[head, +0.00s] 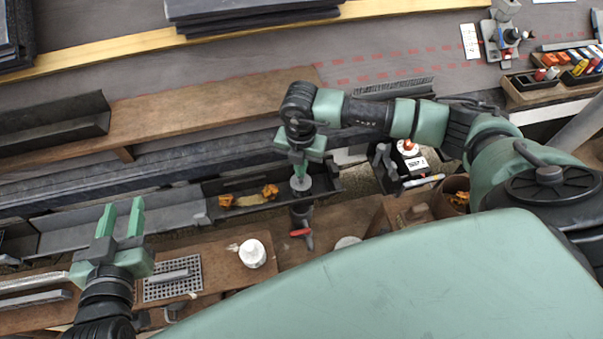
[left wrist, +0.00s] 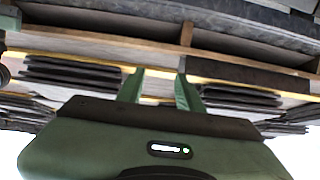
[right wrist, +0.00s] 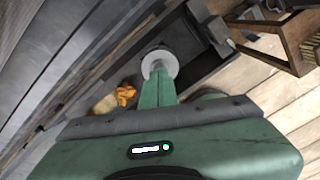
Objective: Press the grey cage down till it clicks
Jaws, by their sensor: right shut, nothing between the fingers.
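The grey cage (head: 300,183) is a small, round, light grey piece in the dark gutter. In the right wrist view the cage (right wrist: 160,58) sits right at my fingertips. My right gripper (head: 301,172) is shut and empty, pointing down onto the cage. Its fingers hide part of the cage, and I cannot tell whether they touch it or how deep it sits. In the right wrist view the shut fingers (right wrist: 158,84) point at the cage's near edge. My left gripper (head: 121,211) is open and empty at the left, away from the cage. Its spread fingers (left wrist: 158,88) show in the left wrist view.
Orange-brown leaf clumps (head: 270,191) lie in the dark gutter (head: 325,186) left of the cage. A red-marked tool (head: 303,233), a white container (head: 252,253) and a grey grate (head: 165,290) lie on the boards in front. A black caddy (head: 385,172) stands to the right.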

